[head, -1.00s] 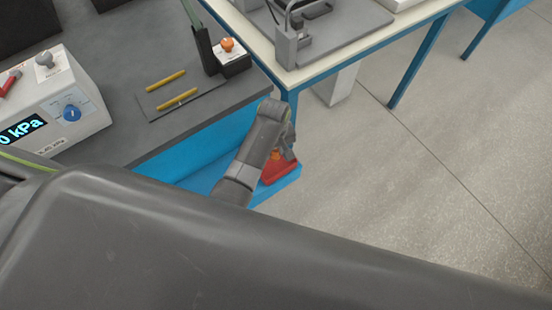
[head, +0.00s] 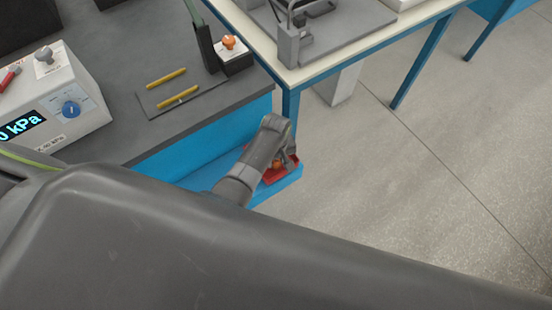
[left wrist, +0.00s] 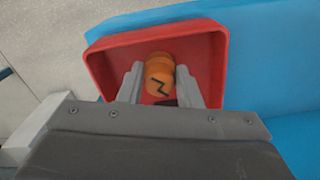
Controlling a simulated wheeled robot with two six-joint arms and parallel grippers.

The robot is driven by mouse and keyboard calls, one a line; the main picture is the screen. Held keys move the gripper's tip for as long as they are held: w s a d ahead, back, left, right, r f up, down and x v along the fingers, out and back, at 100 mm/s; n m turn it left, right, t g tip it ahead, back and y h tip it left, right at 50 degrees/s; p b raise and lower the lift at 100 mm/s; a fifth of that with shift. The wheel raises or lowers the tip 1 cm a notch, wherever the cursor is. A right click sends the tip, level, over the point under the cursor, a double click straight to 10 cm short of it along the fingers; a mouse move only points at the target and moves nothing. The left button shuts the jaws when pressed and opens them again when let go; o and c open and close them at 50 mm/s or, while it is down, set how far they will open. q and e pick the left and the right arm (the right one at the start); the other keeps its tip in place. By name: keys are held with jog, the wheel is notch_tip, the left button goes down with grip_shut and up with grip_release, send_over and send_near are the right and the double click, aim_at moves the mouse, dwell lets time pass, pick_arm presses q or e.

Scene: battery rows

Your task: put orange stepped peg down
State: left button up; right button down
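The orange stepped peg (left wrist: 159,74) is at the red tray (left wrist: 211,82), with a dark zigzag mark on the face toward the wrist camera. In the head view the peg (head: 277,164) is partly covered by my left gripper (head: 284,160). In the left wrist view my left gripper (left wrist: 160,84) has one finger on each side of the peg. The fingers look parted, with narrow gaps beside the peg. Whether the peg rests fully on the tray floor is hard to see. My right gripper is not in view.
The red tray sits on a blue surface (left wrist: 260,60) beside the grey bench (head: 120,95). The bench holds a pressure box (head: 60,105), two yellow rods and a black block with an orange knob (head: 230,42). Open floor lies to the right.

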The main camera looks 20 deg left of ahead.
pick_arm(q)
jog(key=o, duration=0.5)
jog(key=shift+c, duration=0.2)
jog(key=shift+r, duration=0.45)
notch_tip(320, 180, up, 11)
jog(key=p, duration=0.1)
jog(key=shift+r+p, duration=0.2)
jog(key=shift+p, duration=0.2)
